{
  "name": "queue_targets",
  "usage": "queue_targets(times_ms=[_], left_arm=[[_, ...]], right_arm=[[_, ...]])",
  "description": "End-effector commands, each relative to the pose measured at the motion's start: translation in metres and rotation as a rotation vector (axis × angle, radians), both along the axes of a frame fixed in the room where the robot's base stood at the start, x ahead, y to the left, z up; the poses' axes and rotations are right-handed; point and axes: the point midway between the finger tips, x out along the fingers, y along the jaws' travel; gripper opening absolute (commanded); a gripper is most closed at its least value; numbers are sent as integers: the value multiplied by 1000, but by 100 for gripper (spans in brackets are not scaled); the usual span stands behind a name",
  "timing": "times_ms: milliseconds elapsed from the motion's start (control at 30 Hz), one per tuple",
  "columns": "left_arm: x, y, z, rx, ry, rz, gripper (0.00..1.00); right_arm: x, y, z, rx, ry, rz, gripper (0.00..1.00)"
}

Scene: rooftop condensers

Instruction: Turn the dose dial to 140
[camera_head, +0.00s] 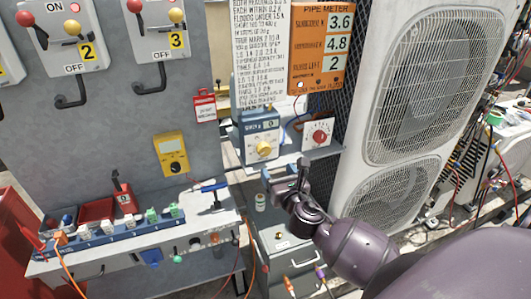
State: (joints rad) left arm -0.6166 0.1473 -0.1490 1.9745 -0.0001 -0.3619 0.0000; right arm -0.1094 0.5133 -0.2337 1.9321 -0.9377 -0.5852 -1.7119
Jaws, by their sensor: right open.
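A blue box (247,128) stands on a shelf in the middle, with a small display that seems to read 0 and a pale yellow round knob (264,149) on its front. A white box (309,128) with a red knob (320,137) stands just to its right. I cannot read which knob is labelled as the dose dial. My right gripper (285,172) is open and empty, just below and in front of the yellow knob, apart from it. My left gripper is out of view.
An orange pipe meter panel (322,46) shows 3.6, 4.8 and 2. Large white condensers (430,80) stand close on the right. On the left are a grey panel with levers (150,110), a yellow meter (171,154) and a cluttered bench (190,222).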

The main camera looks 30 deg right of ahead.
Motion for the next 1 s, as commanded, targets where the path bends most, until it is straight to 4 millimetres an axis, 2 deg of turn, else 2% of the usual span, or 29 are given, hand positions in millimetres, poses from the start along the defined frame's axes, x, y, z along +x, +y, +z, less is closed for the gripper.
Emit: queue_targets(times_ms=[300,500,700,1000], left_arm=[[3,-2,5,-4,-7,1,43],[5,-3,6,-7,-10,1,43],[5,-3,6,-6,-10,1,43],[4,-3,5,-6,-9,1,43]], right_arm=[[53,-13,1,3,-2,-1,69],[79,-18,0,4,-1,-1,69],[90,-22,0,5,0,0,69],[92,-22,0,5,0,0,69]])
